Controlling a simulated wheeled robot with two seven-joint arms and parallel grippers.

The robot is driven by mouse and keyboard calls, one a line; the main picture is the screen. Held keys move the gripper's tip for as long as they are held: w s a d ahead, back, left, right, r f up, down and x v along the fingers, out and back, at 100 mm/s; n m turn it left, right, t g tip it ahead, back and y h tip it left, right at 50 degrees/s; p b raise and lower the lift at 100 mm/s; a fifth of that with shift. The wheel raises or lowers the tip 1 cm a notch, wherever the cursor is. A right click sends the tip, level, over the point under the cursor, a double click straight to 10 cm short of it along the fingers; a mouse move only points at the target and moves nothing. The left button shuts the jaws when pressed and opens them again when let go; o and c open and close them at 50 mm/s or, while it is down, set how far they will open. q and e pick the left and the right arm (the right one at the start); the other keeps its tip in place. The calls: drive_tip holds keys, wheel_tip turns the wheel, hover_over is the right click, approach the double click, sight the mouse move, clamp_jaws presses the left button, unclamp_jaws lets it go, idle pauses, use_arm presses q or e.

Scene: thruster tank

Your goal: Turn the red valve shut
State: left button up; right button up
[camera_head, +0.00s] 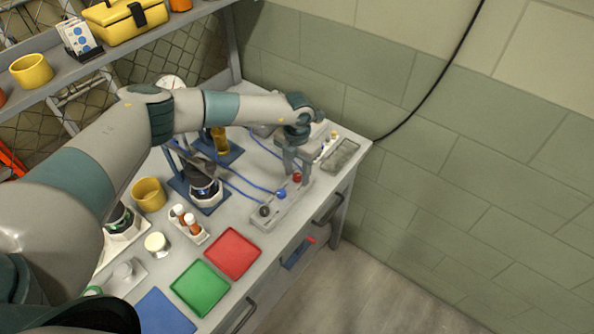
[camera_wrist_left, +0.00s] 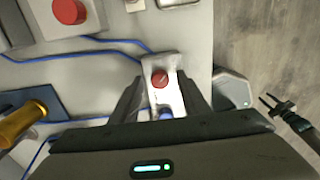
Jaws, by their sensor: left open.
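The red valve (camera_head: 297,177) is a small round red knob on a narrow pale block (camera_head: 278,210) near the bench's right edge. A blue knob (camera_head: 281,194) and a black knob (camera_head: 265,211) stand in line with it. My left gripper (camera_head: 294,168) points down over the red valve. In the left wrist view its fingers (camera_wrist_left: 160,88) are open, one on each side of the red valve (camera_wrist_left: 160,79), with visible gaps. The blue knob (camera_wrist_left: 166,114) is partly hidden by the gripper body.
Blue cables (camera_head: 241,178) run across the bench left of the block. A grey tray (camera_head: 342,154) lies beyond it. Red (camera_head: 233,254) and green (camera_head: 201,288) trays lie in front. A drawer handle (camera_head: 328,209) juts out at right. A dark forked item (camera_wrist_left: 284,109) is unclear.

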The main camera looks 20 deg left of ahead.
use_arm(q)
drive_tip(key=c, duration=1.1)
drive_tip(key=shift+o, duration=0.2)
